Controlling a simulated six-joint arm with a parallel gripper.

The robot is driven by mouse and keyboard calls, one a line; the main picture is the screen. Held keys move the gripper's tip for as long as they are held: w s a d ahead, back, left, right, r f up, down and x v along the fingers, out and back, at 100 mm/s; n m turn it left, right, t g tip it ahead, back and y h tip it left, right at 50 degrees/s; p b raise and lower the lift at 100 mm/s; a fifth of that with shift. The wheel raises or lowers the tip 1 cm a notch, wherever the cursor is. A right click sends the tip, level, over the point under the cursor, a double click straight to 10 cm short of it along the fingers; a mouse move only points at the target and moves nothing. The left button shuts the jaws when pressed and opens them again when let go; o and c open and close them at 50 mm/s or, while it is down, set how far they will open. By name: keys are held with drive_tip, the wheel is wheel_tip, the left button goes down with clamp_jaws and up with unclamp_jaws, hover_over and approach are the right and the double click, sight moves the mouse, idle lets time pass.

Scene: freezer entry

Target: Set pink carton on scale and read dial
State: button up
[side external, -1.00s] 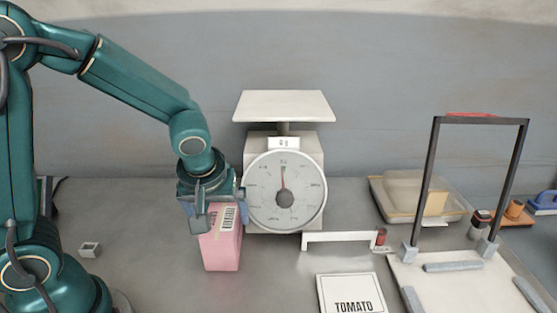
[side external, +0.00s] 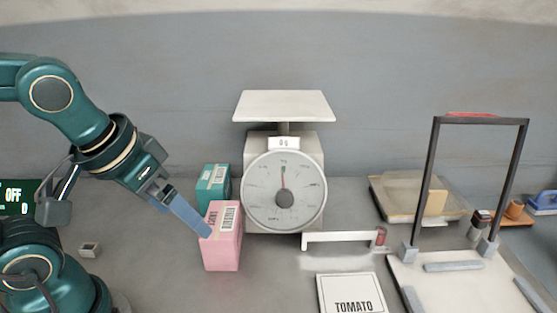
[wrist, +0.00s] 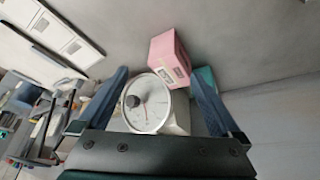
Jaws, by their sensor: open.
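The pink carton (side external: 222,250) stands upright on the counter, just left of the scale. It also shows in the wrist view (wrist: 166,55), beyond my fingers. The white scale (side external: 284,106) has an empty plate on top. The dial shows in the wrist view (wrist: 150,112) too. My gripper (side external: 203,230) is open, tilted down to the right, left of the carton. A fingertip overlaps the carton's left edge in the side view; I cannot tell if they touch.
A teal carton (side external: 212,182) stands behind the pink one. A dark frame (side external: 425,185) on a white board and a clear-lidded tray (side external: 385,207) stand farther right.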

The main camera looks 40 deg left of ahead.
drive_tip(key=shift+s+d+m+t+h, duration=0.3)
drive_tip(key=shift+s+d+m, duration=0.15)
drive_tip(key=shift+s+m, duration=0.4)
drive_tip(key=shift+w, duration=0.15)
